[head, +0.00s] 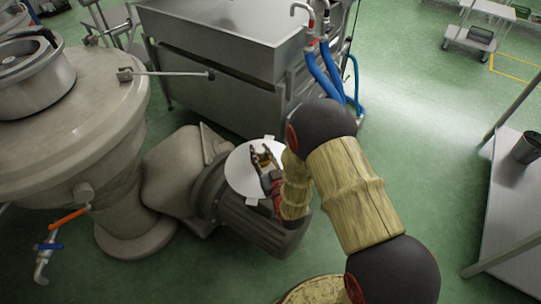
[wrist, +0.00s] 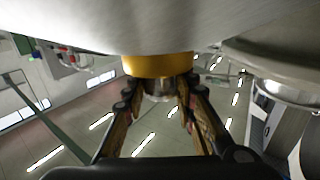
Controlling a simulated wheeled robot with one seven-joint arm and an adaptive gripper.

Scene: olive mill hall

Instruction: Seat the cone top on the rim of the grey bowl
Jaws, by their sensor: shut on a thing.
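My gripper (head: 263,157) is shut on a gold-yellow collar with a metal stub. The collar joins a wide pale disc, apparently the cone top (head: 243,178). In the head view the disc, with small tabs on its edge, appears in front of a dark grey motor housing. In the wrist view my fingers (wrist: 158,88) flank the stub, and the cone top's broad grey surface (wrist: 160,25) fills the top. A large grey rounded vessel (head: 85,128) stands at the left, apart from the cone top. I cannot tell whether it is the grey bowl.
A steel tank (head: 220,50) with blue hoses (head: 325,75) stands behind. A steel table (head: 515,190) is at the right. Green floor between is clear.

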